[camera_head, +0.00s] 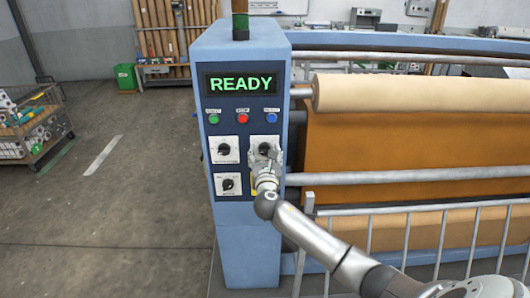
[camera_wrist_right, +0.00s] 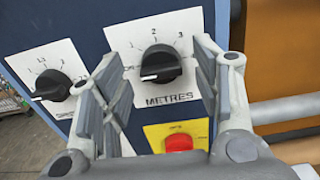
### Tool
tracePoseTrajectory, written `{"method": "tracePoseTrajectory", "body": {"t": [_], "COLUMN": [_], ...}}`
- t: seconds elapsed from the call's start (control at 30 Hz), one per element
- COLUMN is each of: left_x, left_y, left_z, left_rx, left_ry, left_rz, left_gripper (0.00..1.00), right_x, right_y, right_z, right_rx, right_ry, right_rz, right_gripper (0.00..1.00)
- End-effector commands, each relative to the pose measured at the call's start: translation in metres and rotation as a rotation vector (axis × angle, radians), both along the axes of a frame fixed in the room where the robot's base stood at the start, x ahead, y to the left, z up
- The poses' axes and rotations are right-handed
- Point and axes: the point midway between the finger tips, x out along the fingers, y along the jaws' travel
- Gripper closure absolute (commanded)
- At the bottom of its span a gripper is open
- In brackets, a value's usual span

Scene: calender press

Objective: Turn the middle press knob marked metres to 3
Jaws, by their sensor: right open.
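The knob marked METRES (camera_wrist_right: 160,63) is black on a white plate, with 1, 2 and 3 readable around it. Its white pointer line points left, below the 1. In the head view its white plate (camera_head: 258,140) is at the upper right of the control panel, and my gripper partly hides the knob. My right gripper (camera_head: 265,156) is open in front of it. In the wrist view its fingers (camera_wrist_right: 162,85) stand left and right of the knob with gaps on both sides; I see no contact. My left gripper is not in view.
Another knob (camera_wrist_right: 52,85) is to the left, and a third (camera_head: 228,184) is lower on the panel. A display (camera_head: 241,84) reads READY. Rails and a railing (camera_head: 408,235) stand right of the panel.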

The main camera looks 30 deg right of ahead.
Motion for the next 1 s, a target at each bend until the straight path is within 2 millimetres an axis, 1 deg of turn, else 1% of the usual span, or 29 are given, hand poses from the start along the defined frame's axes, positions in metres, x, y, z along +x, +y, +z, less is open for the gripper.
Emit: {"method": "tracePoseTrajectory", "body": {"t": [0.17, 0.43, 0.47, 0.8, 1.0], "left_x": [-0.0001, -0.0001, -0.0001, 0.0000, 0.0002], "left_y": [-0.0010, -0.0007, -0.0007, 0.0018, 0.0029], "left_z": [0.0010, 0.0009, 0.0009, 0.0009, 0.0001], "left_rx": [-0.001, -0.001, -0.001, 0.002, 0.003], "left_ry": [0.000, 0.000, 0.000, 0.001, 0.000], "left_rz": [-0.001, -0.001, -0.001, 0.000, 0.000], "left_gripper": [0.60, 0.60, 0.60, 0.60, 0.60], "right_x": [0.0061, 0.0067, 0.0067, 0.0064, 0.0064], "right_y": [-0.0038, -0.0041, -0.0041, -0.0041, -0.0041], "right_z": [0.0003, -0.0003, -0.0003, -0.0004, -0.0007], "right_rx": [0.001, 0.001, 0.001, 0.001, 0.012], "right_ry": [-0.001, 0.001, 0.001, 0.001, -0.006], "right_rz": [0.000, 0.000, 0.000, 0.000, 0.000], "right_gripper": [0.43, 0.43, 0.45, 0.88, 0.88]}}
